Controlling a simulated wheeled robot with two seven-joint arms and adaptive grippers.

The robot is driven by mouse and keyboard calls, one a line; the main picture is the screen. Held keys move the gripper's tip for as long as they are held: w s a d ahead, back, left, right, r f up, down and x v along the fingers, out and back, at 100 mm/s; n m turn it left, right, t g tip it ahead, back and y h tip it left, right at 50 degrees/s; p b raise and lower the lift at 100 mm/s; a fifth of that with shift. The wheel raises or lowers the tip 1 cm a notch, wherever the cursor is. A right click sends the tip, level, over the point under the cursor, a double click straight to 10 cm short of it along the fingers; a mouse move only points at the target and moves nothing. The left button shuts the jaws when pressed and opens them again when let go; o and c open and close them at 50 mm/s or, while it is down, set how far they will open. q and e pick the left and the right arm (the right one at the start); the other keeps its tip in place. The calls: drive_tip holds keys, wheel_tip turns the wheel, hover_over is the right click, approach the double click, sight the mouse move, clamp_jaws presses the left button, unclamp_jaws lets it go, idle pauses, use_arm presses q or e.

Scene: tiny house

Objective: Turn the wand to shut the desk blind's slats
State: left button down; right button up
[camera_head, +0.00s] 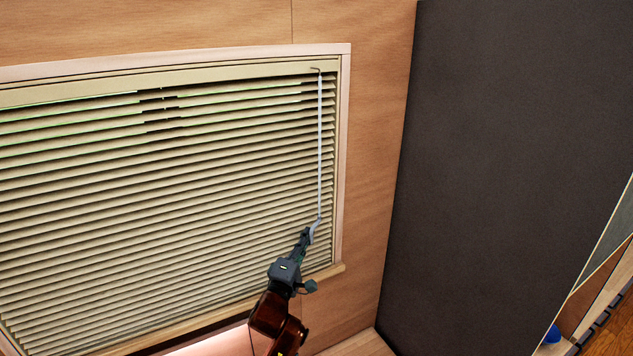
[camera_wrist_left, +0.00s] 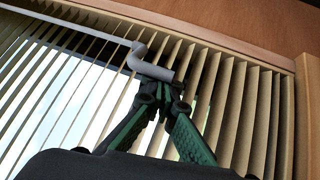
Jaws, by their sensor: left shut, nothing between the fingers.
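The desk blind (camera_head: 150,190) fills the window frame in the head view, its beige slats tilted with dark gaps between them. In the left wrist view the slats (camera_wrist_left: 262,110) stand apart, with bright light between some of them. The wand (camera_head: 320,150) hangs from a small hook at the blind's top right and ends in a cranked handle, which also shows in the left wrist view (camera_wrist_left: 140,60). My left gripper (camera_head: 309,234) is at the wand's lower end. Its fingertips (camera_wrist_left: 163,92) are shut with nothing between them, close by the handle's end; contact cannot be told. My right gripper is not in view.
The pale wooden window frame (camera_head: 343,150) edges the blind, with a sill (camera_head: 338,268) below. A dark grey panel (camera_head: 500,150) stands to the right. A wooden wall strip lies between it and the frame.

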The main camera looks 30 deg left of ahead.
use_arm(q)
drive_tip(key=shift+w+d, duration=0.2)
drive_tip(key=shift+d, duration=0.7)
drive_tip(key=shift+w+d, duration=0.2)
drive_tip(key=shift+d, duration=0.7)
drive_tip(key=shift+a, duration=0.1)
drive_tip(key=shift+s+a+p, duration=0.2)
drive_tip(key=shift+a+p, duration=0.35)
drive_tip(key=shift+a, duration=0.15)
drive_tip(key=shift+r+p+v, duration=0.25)
drive_tip(key=shift+p+v, duration=0.05)
drive_tip(key=shift+v, duration=0.7)
drive_tip(key=shift+r+p+v, duration=0.2)
drive_tip(key=shift+p+v, duration=0.15)
drive_tip(key=shift+v, duration=0.6)
drive_tip(key=shift+r+p+v, duration=0.25)
drive_tip(key=shift+p+v, duration=0.05)
drive_tip(key=shift+v, duration=0.7)
drive_tip(key=shift+r+p+v, duration=0.15)
drive_tip(key=shift+r+v, duration=0.05)
drive_tip(key=shift+v, duration=0.6)
drive_tip(key=shift+r+p+v, duration=0.15)
drive_tip(key=shift+r+v, duration=0.05)
drive_tip(key=shift+v, duration=0.6)
drive_tip(key=shift+s, duration=0.1)
